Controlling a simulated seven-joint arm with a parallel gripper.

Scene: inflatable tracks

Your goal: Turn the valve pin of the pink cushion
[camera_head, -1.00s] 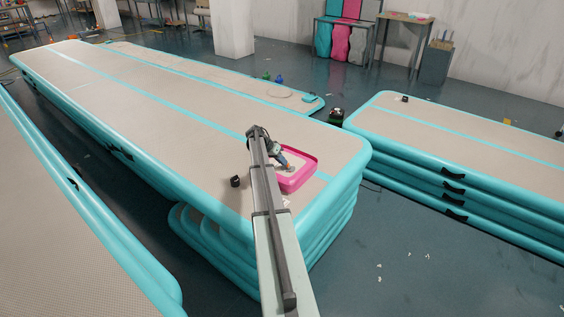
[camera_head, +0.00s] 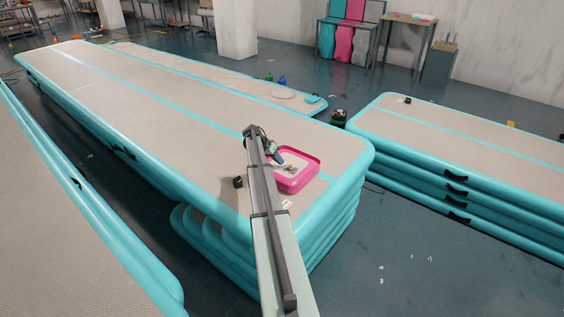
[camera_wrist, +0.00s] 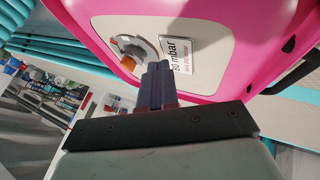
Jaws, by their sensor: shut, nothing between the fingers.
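The pink cushion (camera_head: 297,182) lies on the near end of the long teal-edged track. In the wrist view its pink rim (camera_wrist: 225,78) frames a pale panel. A round grey valve with an orange pin (camera_wrist: 127,46) sits in the panel, beside a white label with a pressure in mbar (camera_wrist: 177,55). My gripper (camera_head: 274,157) is above the cushion's left part. In the wrist view my gripper's fingers (camera_wrist: 158,70) are together and empty. Their tips are close to the valve's right edge and below the label. I cannot tell whether they touch the panel.
A small black object (camera_head: 238,182) and a white scrap (camera_head: 287,204) lie on the track (camera_head: 180,130) near the cushion. A second stack of tracks (camera_head: 460,150) stands to the right across a floor gap. The track beyond the cushion is mostly clear.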

